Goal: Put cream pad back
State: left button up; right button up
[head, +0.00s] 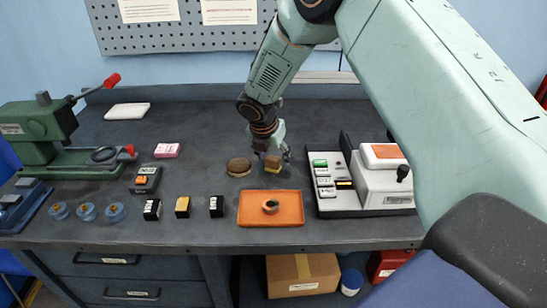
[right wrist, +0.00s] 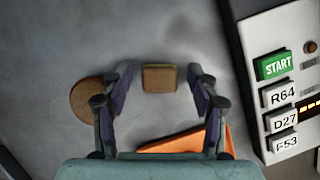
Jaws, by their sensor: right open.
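My right gripper (head: 276,147) points down over the bench behind the orange tray. It is open, and its fingers stand apart on either side of a small square tan block (right wrist: 159,78) with a yellowish edge. In the right wrist view gaps show between the block and both fingers (right wrist: 160,90). The block also shows under the gripper in the head view (head: 272,162). A flat, pale cream-white pad (head: 127,111) lies at the back left of the bench, far from the gripper. Which of these is the cream pad I cannot tell for certain. My left gripper is not in view.
A round brown disc (head: 238,166) lies left of the block. An orange tray (head: 252,219) holding a small ring-like piece is in front. A device with a START button (right wrist: 275,66) stands right. A pink labelled block (head: 167,150) and a green press (head: 45,135) are left.

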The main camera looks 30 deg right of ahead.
jog(key=p+v, duration=0.1)
jog(key=v, duration=1)
jog(key=shift+d, duration=0.2)
jog(key=shift+a+r, duration=0.1)
jog(key=shift+r, duration=0.05)
jog(key=shift+p, duration=0.3)
